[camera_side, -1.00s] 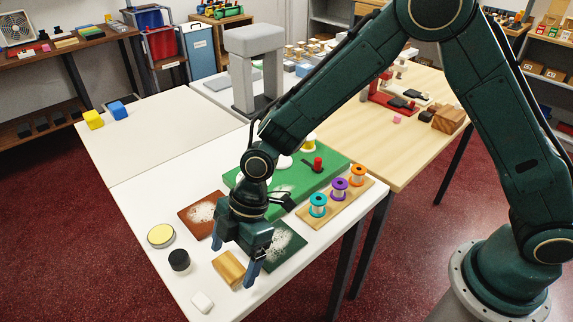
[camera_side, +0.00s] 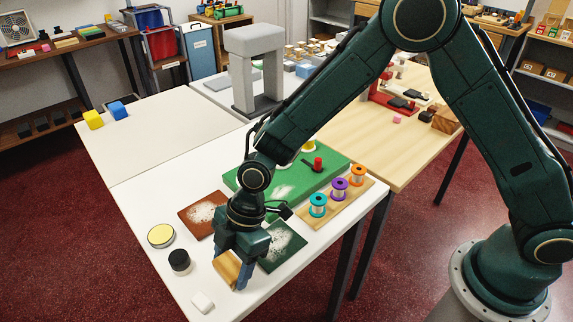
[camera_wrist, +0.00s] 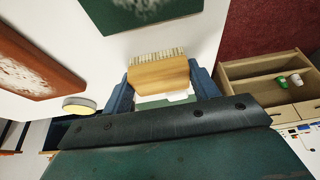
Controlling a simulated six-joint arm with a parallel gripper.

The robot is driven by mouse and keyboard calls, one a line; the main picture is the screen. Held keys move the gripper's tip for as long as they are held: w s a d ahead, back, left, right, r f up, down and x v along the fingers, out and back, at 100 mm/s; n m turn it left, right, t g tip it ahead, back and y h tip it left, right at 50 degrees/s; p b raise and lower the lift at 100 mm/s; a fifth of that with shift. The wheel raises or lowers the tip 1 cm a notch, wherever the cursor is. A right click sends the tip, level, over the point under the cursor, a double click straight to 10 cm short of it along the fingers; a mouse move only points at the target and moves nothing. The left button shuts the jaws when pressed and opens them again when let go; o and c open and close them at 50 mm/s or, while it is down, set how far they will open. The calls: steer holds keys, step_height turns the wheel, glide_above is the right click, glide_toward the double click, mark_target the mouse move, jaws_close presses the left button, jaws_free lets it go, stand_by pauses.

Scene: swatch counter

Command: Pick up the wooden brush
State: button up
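The wooden brush (camera_side: 227,269) is a light-brown block near the front of the white table. In the wrist view the brush (camera_wrist: 160,74) shows its wooden side, with pale bristles along its far edge. My gripper (camera_side: 230,272) points down over it, with a finger at each end of the block. In the wrist view the fingers of my gripper (camera_wrist: 163,84) sit against both ends, and it looks shut on the brush. One finger hides part of the brush in the side view. I cannot tell whether the brush is clear of the table.
A black-lidded jar (camera_side: 179,261), a yellow-topped tin (camera_side: 161,236) and a white block (camera_side: 202,302) stand nearby. A brown swatch (camera_side: 191,224) and a dark green swatch (camera_side: 287,256) lie behind. A green board (camera_side: 330,172) and spools on a wooden rack (camera_side: 338,203) are farther back.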

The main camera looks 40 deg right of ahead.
mark_target(233, 261)
steer(key=shift+r, duration=0.15)
step_height(233, 261, up, 20)
steer(key=shift+f, duration=0.1)
stand_by(0.8)
stand_by(0.3)
steer(key=o, duration=0.3)
steer(key=shift+c, duration=1.2)
steer(key=w+d+f, duration=0.2)
steer(key=d+f, duration=0.1)
steer(key=d, duration=0.5)
steer(key=w+d+f, duration=0.3)
steer(key=d, duration=0.5)
steer(key=w+d+f, duration=0.3)
steer(key=d, duration=0.5)
steer(key=shift+w+d, duration=0.15)
